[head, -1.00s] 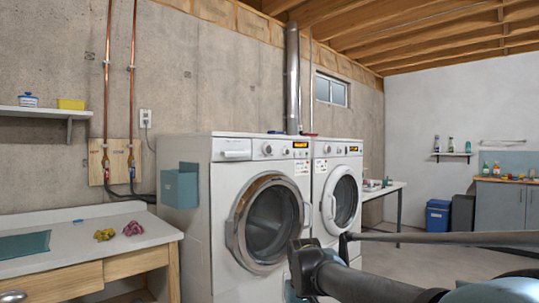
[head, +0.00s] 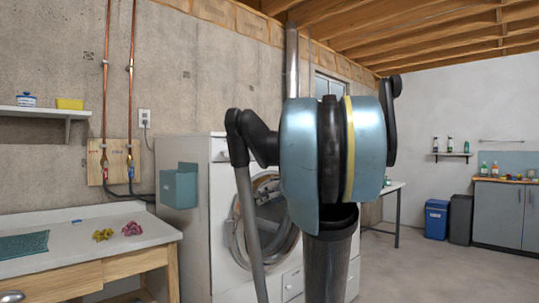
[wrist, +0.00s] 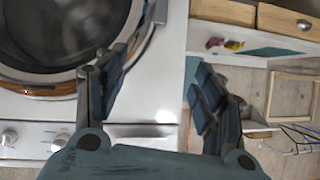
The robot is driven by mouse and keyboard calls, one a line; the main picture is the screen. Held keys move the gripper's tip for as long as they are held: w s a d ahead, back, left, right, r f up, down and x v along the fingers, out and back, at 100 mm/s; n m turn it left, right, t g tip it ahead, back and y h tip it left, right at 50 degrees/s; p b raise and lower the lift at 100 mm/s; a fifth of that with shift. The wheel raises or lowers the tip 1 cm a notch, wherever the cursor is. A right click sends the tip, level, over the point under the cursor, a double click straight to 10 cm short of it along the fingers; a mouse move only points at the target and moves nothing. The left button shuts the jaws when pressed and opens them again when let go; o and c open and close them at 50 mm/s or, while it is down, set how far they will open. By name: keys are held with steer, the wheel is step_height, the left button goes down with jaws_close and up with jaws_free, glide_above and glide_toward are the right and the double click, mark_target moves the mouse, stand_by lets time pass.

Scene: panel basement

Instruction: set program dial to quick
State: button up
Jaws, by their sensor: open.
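The near white front-loading machine (head: 225,235) stands against the wall in the head view, its control panel hidden behind my arm. In the wrist view the picture is turned over: its round door (wrist: 65,45) is upper left and the white control panel (wrist: 100,132) is along the bottom left. Two round knobs (wrist: 60,143) show on that panel; I cannot tell which is the program dial, and no markings are readable. My gripper (wrist: 160,80) is open and empty, its fingers spread over the machine's front edge, apart from the knobs.
A teal box (head: 179,187) is fixed on the machine's left side. A counter (head: 120,240) with pink and yellow cloths stands to the left. A second machine is mostly hidden behind my arm. The floor at right (head: 440,275) is clear.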

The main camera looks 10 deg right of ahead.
steer(key=w+d+r+n+t, duration=0.1)
steer(key=w+d+r+t, duration=0.2)
steer(key=w+d+r, duration=0.5)
steer(key=t, duration=0.3)
glide_toward(266, 150)
steer(key=d+x, duration=0.1)
steer(key=x, duration=0.7)
steer(key=shift+w+a+n+y, duration=0.2)
steer(key=shift+w+n+y, duration=0.1)
steer(key=shift+w, duration=0.35)
steer(key=shift+f, duration=0.1)
steer(key=c, duration=1.1)
